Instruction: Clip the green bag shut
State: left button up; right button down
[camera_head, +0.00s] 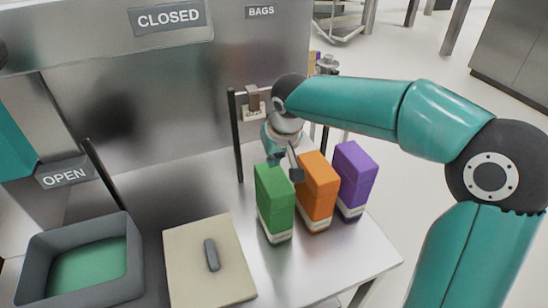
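The green bag (275,198) is an upright block-like pack with a pale band near its base, leftmost of three in a row on the metal table. My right gripper (285,168) is at the top of the green bag, pointing down, with one dark fingertip near the bag's upper right edge. Whether it touches the bag, and how far its fingers are apart, is not clear. I cannot make out a clip for certain. My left gripper is out of view; only part of my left arm shows at the left edge.
An orange bag (318,190) and a purple bag (353,178) stand close to the right of the green one. A grey bin (37,258) with green contents and a beige lid-like board (188,283) with a grey handle (212,254) lie left. A metal panel (140,85) stands behind.

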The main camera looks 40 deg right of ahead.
aim_at(272, 175)
jog(key=shift+f+b, duration=1.55)
jog(key=shift+f, duration=0.3)
jog(key=shift+f, duration=0.1)
jog(key=shift+r+p, duration=2.7)
jog(key=shift+r, duration=0.95)
jog(key=shift+f, duration=0.1)
